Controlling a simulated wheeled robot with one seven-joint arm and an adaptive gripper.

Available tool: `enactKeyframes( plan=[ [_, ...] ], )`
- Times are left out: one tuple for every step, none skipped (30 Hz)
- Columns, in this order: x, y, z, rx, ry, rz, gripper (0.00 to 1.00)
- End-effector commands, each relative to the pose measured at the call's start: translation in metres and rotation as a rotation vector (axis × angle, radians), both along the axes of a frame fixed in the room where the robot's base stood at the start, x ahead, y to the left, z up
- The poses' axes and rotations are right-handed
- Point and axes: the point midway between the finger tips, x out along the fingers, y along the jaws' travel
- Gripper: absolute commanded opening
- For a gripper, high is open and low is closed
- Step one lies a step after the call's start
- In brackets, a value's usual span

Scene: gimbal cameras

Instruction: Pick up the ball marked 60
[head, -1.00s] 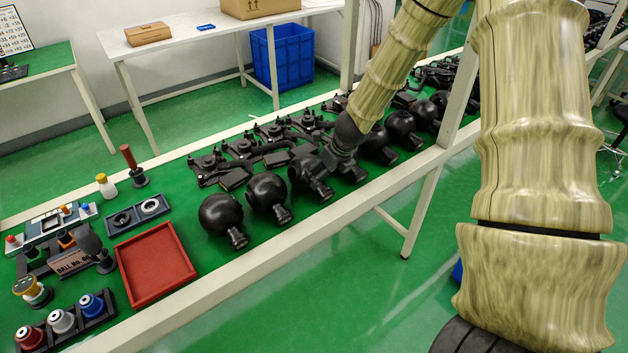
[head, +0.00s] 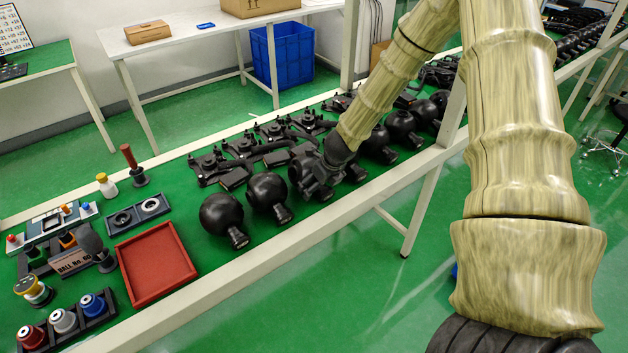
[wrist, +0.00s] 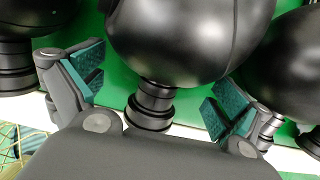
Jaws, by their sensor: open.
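Several black balls with short ridged necks stand in a row on the green bench. Two of them, a left ball (head: 221,213) and its neighbour (head: 268,190), are clear of my gripper. My gripper (head: 314,176) is over the row just right of these and hides much of what is under it. In the wrist view my gripper (wrist: 157,92) is open, its teal-padded fingers either side of a ball's neck (wrist: 152,105). That ball (wrist: 185,40) fills the top middle. No number is readable on any ball.
More black balls stand close to the right of my gripper, such as one ball (head: 378,146). Black parts (head: 240,150) lie behind. A sign (head: 74,262) reading "BALL No." with an unclear number stands left of a red tray (head: 157,262), which is empty.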

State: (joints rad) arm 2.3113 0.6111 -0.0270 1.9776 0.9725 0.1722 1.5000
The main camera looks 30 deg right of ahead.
Motion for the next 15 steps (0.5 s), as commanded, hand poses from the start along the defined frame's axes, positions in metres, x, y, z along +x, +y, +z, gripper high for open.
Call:
enactKeyframes(
  plan=[
    [0.0003, 0.0000, -0.0006, 0.000, 0.000, 0.000, 1.00],
    [0.0004, -0.0001, -0.0007, 0.000, 0.000, 0.000, 1.00],
    [0.0004, -0.0001, -0.0008, 0.000, 0.000, -0.001, 1.00],
    [0.0004, 0.0000, -0.0007, 0.000, 0.000, -0.001, 1.00],
    [0.0005, 0.0000, -0.0007, 0.000, 0.000, -0.001, 1.00],
    [0.0004, 0.0000, -0.0007, 0.000, 0.000, -0.001, 1.00],
    [0.0004, 0.0000, -0.0006, 0.000, 0.000, -0.001, 1.00],
    [0.0005, 0.0000, -0.0006, 0.000, 0.000, -0.001, 0.96],
    [0.0004, 0.0000, -0.0006, 0.000, 0.000, -0.001, 0.89],
    [0.0005, 0.0000, -0.0006, 0.000, 0.000, -0.001, 0.84],
    [0.0004, 0.0000, -0.0006, 0.000, 0.000, -0.001, 0.78],
    [0.0005, 0.0000, -0.0006, 0.000, 0.000, -0.001, 0.71],
    [0.0004, 0.0000, -0.0005, 0.000, 0.000, -0.001, 0.65],
    [0.0004, 0.0000, -0.0005, 0.000, 0.000, -0.001, 0.60],
    [0.0005, 0.0000, -0.0004, 0.000, -0.001, -0.001, 0.53]
  ],
)
